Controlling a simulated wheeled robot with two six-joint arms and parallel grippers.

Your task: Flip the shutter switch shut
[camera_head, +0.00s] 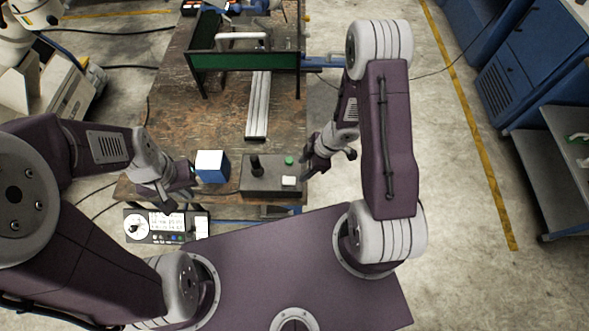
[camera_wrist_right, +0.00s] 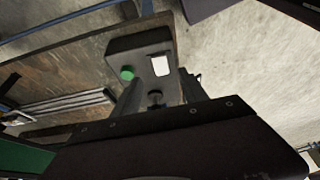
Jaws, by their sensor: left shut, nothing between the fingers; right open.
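A dark control box (camera_head: 268,187) lies near the front right edge of the wooden bench. On it are a black upright knob or lever (camera_head: 256,166), a green button (camera_head: 289,160) and a white rectangular piece (camera_head: 289,181). I cannot tell which of these is the shutter switch. The right wrist view shows the box (camera_wrist_right: 135,43), green button (camera_wrist_right: 127,73) and white piece (camera_wrist_right: 160,65); the black knob (camera_wrist_right: 155,98) is partly hidden by my gripper. My right gripper (camera_head: 316,170) is open, just right of the box. My left gripper (camera_head: 168,203) is shut and empty, left of the box.
A blue-and-white cube (camera_head: 212,167) stands left of the box. A grey ribbed rail (camera_head: 258,105) and a green-walled frame (camera_head: 270,58) are behind.

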